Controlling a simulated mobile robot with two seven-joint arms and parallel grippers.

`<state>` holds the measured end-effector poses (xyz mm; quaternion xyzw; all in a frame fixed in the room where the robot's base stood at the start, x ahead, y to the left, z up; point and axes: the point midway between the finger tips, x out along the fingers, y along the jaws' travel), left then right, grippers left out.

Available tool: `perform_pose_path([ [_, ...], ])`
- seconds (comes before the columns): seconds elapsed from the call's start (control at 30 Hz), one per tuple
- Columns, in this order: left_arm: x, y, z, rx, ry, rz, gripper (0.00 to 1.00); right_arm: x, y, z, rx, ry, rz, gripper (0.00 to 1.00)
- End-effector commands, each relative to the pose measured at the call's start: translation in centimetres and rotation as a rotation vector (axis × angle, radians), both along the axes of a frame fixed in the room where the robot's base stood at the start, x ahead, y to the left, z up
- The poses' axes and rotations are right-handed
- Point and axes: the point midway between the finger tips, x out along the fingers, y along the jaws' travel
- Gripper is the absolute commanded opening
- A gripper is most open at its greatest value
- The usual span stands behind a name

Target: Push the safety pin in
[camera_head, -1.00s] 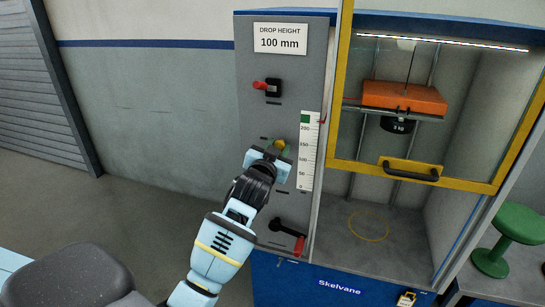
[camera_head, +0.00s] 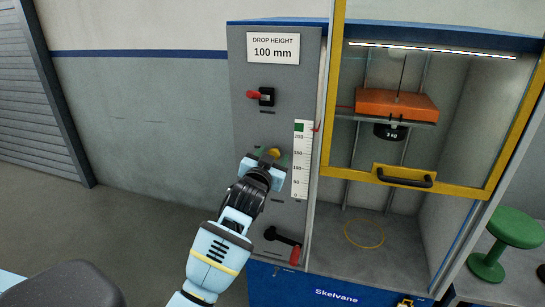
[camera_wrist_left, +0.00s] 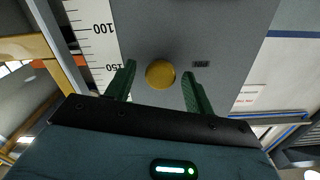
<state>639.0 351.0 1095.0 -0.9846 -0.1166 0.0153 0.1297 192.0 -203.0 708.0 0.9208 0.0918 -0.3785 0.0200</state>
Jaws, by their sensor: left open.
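The safety pin appears to be the round yellow knob (camera_head: 274,153) on the grey control panel (camera_head: 245,125). It also shows in the left wrist view (camera_wrist_left: 160,74), face-on. My left gripper (camera_head: 270,158) is open in front of the panel at the knob. In the left wrist view its two green fingers (camera_wrist_left: 158,80) stand on either side of the knob, with a gap on each side. I cannot tell how deep the knob sits in the panel. My right gripper is not in view.
A red-handled switch (camera_head: 260,95) is above the knob and a black lever with a red grip (camera_head: 283,242) below it. A height scale (camera_head: 302,160) is to the right. The yellow-framed guard door (camera_head: 405,177) covers an orange weight carriage (camera_head: 396,104). A green stool (camera_head: 514,228) stands at right.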

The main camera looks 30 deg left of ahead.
Motion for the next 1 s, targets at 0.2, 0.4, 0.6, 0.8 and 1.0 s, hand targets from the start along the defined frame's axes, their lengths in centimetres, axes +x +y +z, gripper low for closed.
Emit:
perform_pose_path([
  [0.2,-2.5,-0.6,0.0,-0.001,0.0,-0.001,0.53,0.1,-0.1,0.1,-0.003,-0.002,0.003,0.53],
  [0.4,-5.2,-1.3,0.0,0.0,0.0,-0.001,0.53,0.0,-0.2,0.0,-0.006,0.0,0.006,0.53],
  [0.6,-6.9,-1.7,0.0,-0.001,0.001,0.0,0.53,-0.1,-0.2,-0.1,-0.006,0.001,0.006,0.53],
  [0.8,-7.2,-1.8,0.0,-0.001,0.001,0.0,0.53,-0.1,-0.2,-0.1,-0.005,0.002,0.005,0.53],
  [1.0,-7.2,-1.8,0.0,-0.001,0.001,0.0,0.53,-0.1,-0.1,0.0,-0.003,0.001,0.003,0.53],
])
